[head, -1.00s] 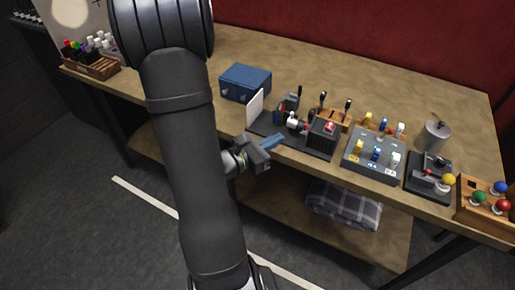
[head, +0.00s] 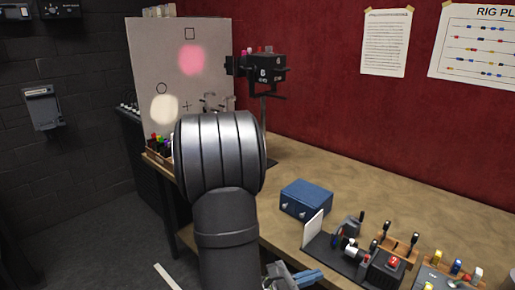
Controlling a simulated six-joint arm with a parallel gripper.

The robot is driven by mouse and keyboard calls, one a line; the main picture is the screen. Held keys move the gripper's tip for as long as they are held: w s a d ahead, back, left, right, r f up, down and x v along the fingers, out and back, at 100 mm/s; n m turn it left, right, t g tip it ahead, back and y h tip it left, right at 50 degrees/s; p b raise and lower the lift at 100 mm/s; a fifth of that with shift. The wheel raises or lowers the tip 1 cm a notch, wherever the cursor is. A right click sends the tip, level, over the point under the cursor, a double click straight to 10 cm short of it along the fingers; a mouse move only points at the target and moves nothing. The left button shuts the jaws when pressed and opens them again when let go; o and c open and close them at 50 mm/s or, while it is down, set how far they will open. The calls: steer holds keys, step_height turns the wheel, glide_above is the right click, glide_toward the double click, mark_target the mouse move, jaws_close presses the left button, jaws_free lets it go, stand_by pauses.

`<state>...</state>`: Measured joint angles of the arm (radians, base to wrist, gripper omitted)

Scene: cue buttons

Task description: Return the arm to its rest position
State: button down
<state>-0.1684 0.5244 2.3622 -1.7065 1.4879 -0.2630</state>
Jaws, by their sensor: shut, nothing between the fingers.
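My arm rises through the lower middle of the head view, its large ringed joint close to the camera. My gripper (head: 314,276) shows at the bottom edge, just right of the arm link. Its blue fingers are shut and empty, and point right toward the bench's front edge. Most of the gripper body is hidden by the arm link or cut off by the frame. The gripper is to the left of and below the device with a red button (head: 394,263), apart from it.
A wooden bench (head: 345,175) runs along the red wall. On it are a blue box (head: 306,199), a white upright panel (head: 314,229) and levers (head: 400,238). A pale board (head: 150,60) with pink and cream light spots stands behind the arm, beside a black lamp device (head: 265,68).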

steer(key=shift+d, duration=0.15)
steer(key=x, duration=1.3)
steer(key=shift+w, duration=0.2)
steer(key=c, duration=2.1)
jaws_free()
